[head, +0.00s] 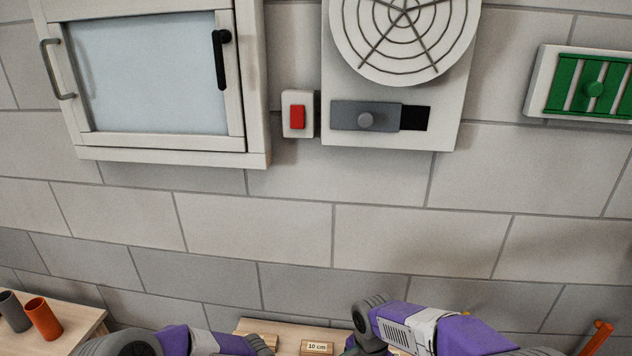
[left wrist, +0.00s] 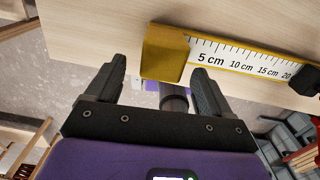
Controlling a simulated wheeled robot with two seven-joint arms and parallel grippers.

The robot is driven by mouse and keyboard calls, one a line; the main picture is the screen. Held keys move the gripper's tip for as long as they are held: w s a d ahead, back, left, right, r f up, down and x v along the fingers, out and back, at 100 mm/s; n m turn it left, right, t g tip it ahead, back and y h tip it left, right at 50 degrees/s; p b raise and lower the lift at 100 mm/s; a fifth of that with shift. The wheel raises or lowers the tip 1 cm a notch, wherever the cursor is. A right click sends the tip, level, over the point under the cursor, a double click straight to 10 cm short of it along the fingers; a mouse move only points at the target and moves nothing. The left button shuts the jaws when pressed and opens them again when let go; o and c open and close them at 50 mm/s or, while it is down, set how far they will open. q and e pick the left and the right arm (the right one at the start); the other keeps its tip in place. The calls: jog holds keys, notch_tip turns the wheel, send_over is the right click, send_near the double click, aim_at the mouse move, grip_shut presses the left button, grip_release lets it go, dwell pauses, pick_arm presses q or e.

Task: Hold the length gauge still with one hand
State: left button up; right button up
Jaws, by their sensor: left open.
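The length gauge (left wrist: 235,58) shows in the left wrist view as a yellow bar with a white scale marked 5 cm to 20 cm. A yellow block (left wrist: 164,54) stands at its left end. My left gripper (left wrist: 159,68) is open, with its dark fingers on either side of that block and apart from each other. I cannot tell whether they touch it. A dark piece (left wrist: 306,79) sits over the scale near 20 cm; I cannot tell what it is. In the head view both arms are low at the bottom edge, and the right gripper's fingers do not show.
A wooden table (head: 285,334) with a "10 cm" label (head: 317,348) shows at the bottom of the head view. A grey cup (head: 14,311) and an orange cup (head: 43,318) stand on a side table at left. A window, switch, vent and green grille are on the wall.

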pick_arm(q)
notch_tip(320, 180, up, 9)
jog(key=shift+f, duration=0.1)
dwell(0.4)
